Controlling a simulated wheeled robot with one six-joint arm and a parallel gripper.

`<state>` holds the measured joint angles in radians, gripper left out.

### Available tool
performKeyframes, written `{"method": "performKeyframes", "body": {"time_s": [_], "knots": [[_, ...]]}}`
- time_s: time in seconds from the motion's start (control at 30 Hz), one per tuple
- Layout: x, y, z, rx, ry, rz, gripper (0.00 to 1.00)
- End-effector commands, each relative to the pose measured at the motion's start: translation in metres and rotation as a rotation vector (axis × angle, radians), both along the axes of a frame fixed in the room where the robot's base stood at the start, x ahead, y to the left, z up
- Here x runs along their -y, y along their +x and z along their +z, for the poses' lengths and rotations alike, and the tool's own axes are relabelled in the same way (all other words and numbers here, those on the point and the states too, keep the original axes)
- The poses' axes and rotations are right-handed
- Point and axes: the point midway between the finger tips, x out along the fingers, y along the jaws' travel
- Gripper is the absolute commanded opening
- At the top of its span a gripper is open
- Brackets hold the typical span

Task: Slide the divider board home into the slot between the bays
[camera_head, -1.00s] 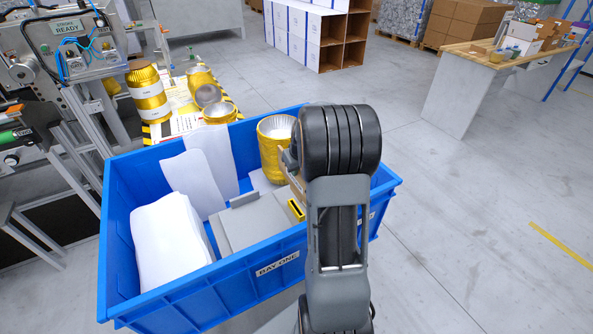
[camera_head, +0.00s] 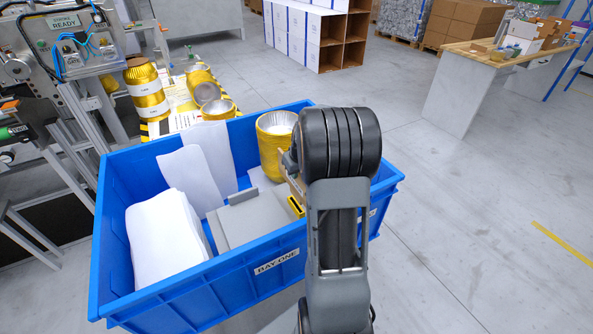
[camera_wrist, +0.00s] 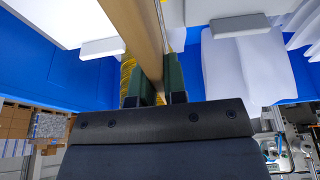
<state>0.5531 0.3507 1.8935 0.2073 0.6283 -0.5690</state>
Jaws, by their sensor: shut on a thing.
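My gripper (camera_wrist: 155,92) is shut on the tan divider board (camera_wrist: 143,35), which runs up between its green fingers in the wrist view. In the head view my arm covers most of the board, and only a thin tan edge (camera_head: 291,183) shows left of my wrist. The blue bin (camera_head: 185,311), labelled BAY ONE, lies below and around the board. Whether the board is in the slot cannot be told.
White sheets (camera_head: 165,240) fill the bin's left side. A grey panel with a raised tab (camera_head: 243,196) lies mid-bin. A machine (camera_head: 75,45) stands at left.

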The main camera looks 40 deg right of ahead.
Motion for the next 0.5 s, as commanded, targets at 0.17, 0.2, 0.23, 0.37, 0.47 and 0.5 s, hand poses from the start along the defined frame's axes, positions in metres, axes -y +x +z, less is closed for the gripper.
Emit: {"method": "performKeyframes", "body": {"time_s": [0.17,0.2,0.23,0.37,0.47,0.5], "knots": [[0.0,0.0,-0.018,0.001,0.0,0.0,0.0],[0.0,0.0,-0.02,0.001,0.0,0.0,0.0],[0.0,0.0,-0.021,0.001,0.0,0.0,0.0],[0.0,0.0,-0.024,0.001,0.0,0.0,0.0],[0.0,0.0,-0.023,0.001,0.0,0.0,0.0],[0.0,0.0,-0.023,0.001,0.0,0.0,0.0]]}}
